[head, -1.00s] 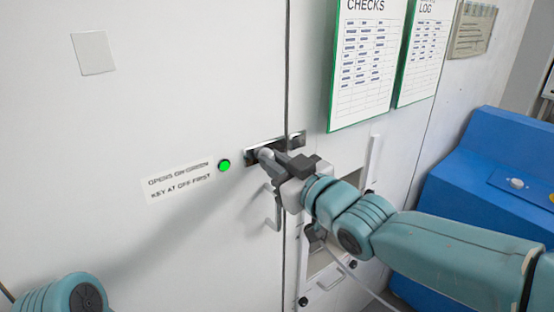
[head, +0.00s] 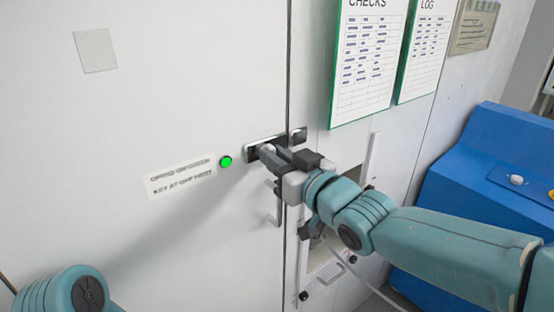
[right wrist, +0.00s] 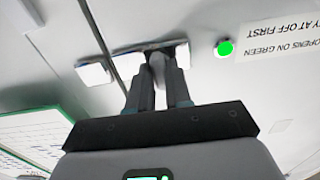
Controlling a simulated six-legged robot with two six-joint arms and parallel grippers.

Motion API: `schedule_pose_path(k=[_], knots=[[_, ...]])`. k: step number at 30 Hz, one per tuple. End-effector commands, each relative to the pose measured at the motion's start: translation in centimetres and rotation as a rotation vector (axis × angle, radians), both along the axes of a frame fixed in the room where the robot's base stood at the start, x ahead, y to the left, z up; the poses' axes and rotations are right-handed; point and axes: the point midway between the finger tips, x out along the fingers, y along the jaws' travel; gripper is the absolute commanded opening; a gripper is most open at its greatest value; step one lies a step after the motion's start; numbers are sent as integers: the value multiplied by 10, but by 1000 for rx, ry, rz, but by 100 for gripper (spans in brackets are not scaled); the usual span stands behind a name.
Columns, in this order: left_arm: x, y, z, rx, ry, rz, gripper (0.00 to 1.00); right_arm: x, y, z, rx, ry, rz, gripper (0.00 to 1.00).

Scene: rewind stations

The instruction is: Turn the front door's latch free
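The front door (head: 150,90) is a large pale panel that looks closed, its edge along the vertical seam. Its latch (head: 252,153) is a dark and silver bar at the seam, lying nearly level in the picture; it also shows in the right wrist view (right wrist: 126,62). My right gripper (head: 270,152) is at the latch. In the right wrist view its two fingers (right wrist: 158,78) stand on either side of a small grey latch knob (right wrist: 157,62) and look closed on it. The fingers partly hide the knob. Of my left arm only a rounded teal joint shows at the lower left.
A green light (head: 226,161) glows left of the latch beside a label (head: 180,178). A door handle (head: 279,208) hangs just below the gripper. Check sheets (head: 368,60) hang on the right panel. A blue machine (head: 490,190) stands at the right.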

Motion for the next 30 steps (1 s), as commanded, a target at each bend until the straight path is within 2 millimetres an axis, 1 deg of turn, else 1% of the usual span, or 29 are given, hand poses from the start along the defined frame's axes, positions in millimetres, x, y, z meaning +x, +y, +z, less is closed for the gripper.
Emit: schedule_pose_path(k=[1, 2, 10, 14, 17, 23, 27, 30], knots=[[0, 0, 1, 0, 0, 0, 68, 0, 0, 6, 5, -11, -1, 38], [0, 0, 1, 0, 0, 0, 68, 0, 0, 5, 4, -9, -1, 40], [0, 0, 0, 0, 0, 0, 68, 0, -1, 1, -2, -3, -1, 40], [0, 0, -4, 0, 0, 0, 68, -8, -7, 0, -3, -4, -2, 40], [0, 0, -10, 0, 0, 0, 68, -24, -19, -2, -2, -4, -3, 40], [0, 0, -17, 0, 0, 0, 68, -68, -51, 0, -2, -6, -4, 40], [0, 0, -15, 0, 0, 0, 68, -96, -71, 2, -1, -7, -5, 40], [0, 0, -14, 0, 0, 0, 68, -112, -82, 1, -1, -6, -3, 40]])
